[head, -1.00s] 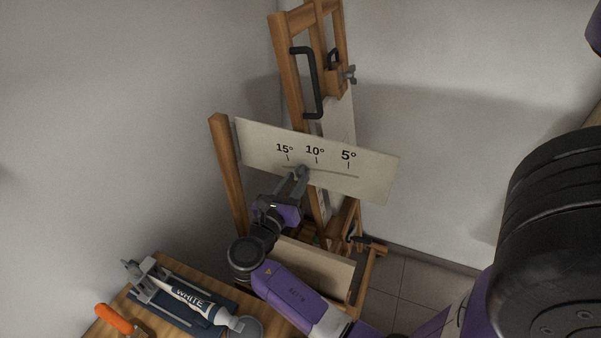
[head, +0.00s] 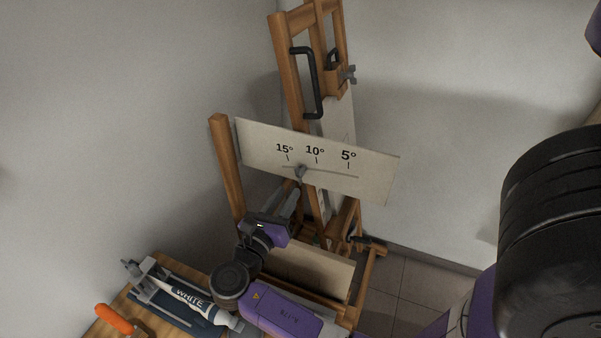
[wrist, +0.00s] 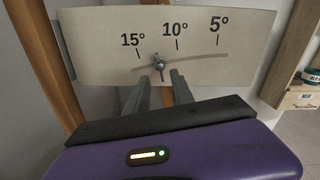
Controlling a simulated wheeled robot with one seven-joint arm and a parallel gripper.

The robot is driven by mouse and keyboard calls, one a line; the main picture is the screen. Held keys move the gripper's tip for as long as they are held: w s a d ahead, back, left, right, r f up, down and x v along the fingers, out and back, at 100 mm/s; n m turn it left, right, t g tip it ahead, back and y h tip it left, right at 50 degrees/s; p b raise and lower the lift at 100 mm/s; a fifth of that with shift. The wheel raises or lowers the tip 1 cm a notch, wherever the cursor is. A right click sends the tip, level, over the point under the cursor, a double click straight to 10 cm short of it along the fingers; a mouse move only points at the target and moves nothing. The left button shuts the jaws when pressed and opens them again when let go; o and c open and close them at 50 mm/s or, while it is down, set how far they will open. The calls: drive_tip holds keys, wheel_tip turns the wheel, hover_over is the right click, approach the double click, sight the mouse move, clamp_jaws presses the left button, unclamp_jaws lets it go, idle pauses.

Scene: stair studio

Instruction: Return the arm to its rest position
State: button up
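My gripper (head: 292,203) is below the angle scale board in the head view, apart from it. In the wrist view its two fingers (wrist: 158,92) stand apart with nothing between them. The pale scale board (head: 375,178) carries the marks 15°, 10° and 5° and also shows in the wrist view (wrist: 97,38). A small grey knob (head: 301,171) sits in its slot between the 15° and 10° marks; in the wrist view the knob (wrist: 159,64) is just beyond my fingertips.
The wooden easel (head: 287,65) with a black handle (head: 313,85) stands in the corner. A wooden table (head: 168,267) at lower left holds a white paint tube (head: 190,295) in a grey holder and an orange-handled tool (head: 114,319). Walls close in behind and at left.

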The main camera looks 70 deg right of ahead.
idle(0.7)
drive_tip(key=w+m+t+y, duration=0.1)
drive_tip(key=w+m+t, duration=0.1)
drive_tip(key=w+t, duration=0.3)
drive_tip(key=w+a+f+m+t+y+b, duration=0.1)
drive_tip(key=a+f+m+t+y, duration=0.3)
drive_tip(key=a, duration=0.4)
drive_tip(key=w+a+f+m+t+y+b, duration=0.1)
drive_tip(key=w+a+f+m+t+y, duration=0.1)
drive_tip(key=a+f+t+y, duration=0.35)
drive_tip(key=s+a+r+m+t+y+b, duration=0.1)
drive_tip(key=s+a+r+m+y, duration=0.2)
drive_tip(key=s+a, duration=0.35)
drive_tip(key=s+a+r+m+t+y+b, duration=0.1)
drive_tip(key=s+a+r+m+t+y, duration=0.15)
drive_tip(key=s+a+m, duration=0.35)
drive_tip(key=s+a+m+g+y+b, duration=0.2)
drive_tip(key=s+a+m+b, duration=0.1)
drive_tip(key=s, duration=0.9)
drive_tip(key=shift+s, duration=0.35)
